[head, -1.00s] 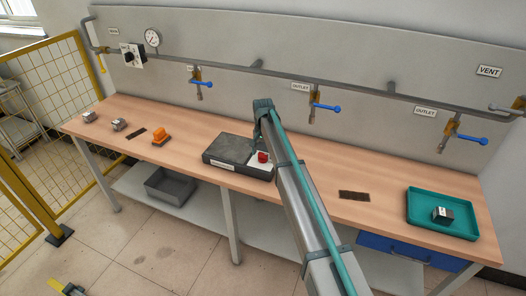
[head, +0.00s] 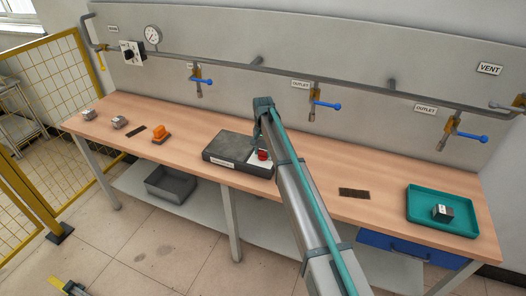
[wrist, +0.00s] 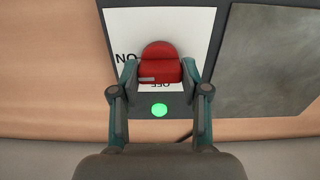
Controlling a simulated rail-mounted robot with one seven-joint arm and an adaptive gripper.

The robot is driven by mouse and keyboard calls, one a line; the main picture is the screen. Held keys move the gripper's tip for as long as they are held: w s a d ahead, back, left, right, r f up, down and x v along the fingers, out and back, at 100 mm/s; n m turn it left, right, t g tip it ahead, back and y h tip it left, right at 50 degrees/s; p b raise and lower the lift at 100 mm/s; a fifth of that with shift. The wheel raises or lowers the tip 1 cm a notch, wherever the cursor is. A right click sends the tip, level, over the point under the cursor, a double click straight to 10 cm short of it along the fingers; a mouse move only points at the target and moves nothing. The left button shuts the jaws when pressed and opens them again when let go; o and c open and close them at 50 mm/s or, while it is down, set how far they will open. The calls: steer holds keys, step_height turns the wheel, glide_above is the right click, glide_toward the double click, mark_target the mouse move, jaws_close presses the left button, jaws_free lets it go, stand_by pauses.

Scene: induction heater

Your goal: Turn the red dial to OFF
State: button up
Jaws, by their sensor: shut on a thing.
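The red dial (wrist: 160,60) sits on a white panel (wrist: 190,22) of the dark heater box. In the head view the dial (head: 263,155) is at the box's right end. My gripper (wrist: 160,72) has one finger on each side of the dial and is shut on it. In the wrist view the panel reads ON at the dial's left and OFF, upside down, just below it. A small pale mark shows at the dial's lower left edge. A green light (wrist: 159,110) glows below the panel.
The heater box (head: 232,147) stands mid-bench. An orange object (head: 160,134) and small metal blocks lie left. A teal tray (head: 411,205) with a block is at right. Pipes with blue-handled valves (head: 327,106) run along the back wall. Bench between box and tray is mostly clear.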

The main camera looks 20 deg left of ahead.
steer(key=n+b, duration=0.2)
steer(key=n, duration=0.2)
steer(key=shift+f+b, duration=0.1)
steer(key=shift+b, duration=0.2)
steer(key=n+b, duration=0.2)
steer(key=n, duration=0.2)
steer(key=shift+n, duration=0.3)
steer(key=n+b, duration=0.1)
steer(key=n, duration=0.3)
steer(key=shift+n, duration=0.3)
steer(key=shift+n+b, duration=0.65)
steer(key=shift+n, duration=1.55)
steer(key=o, duration=1.1)
steer(key=shift+o, duration=0.2)
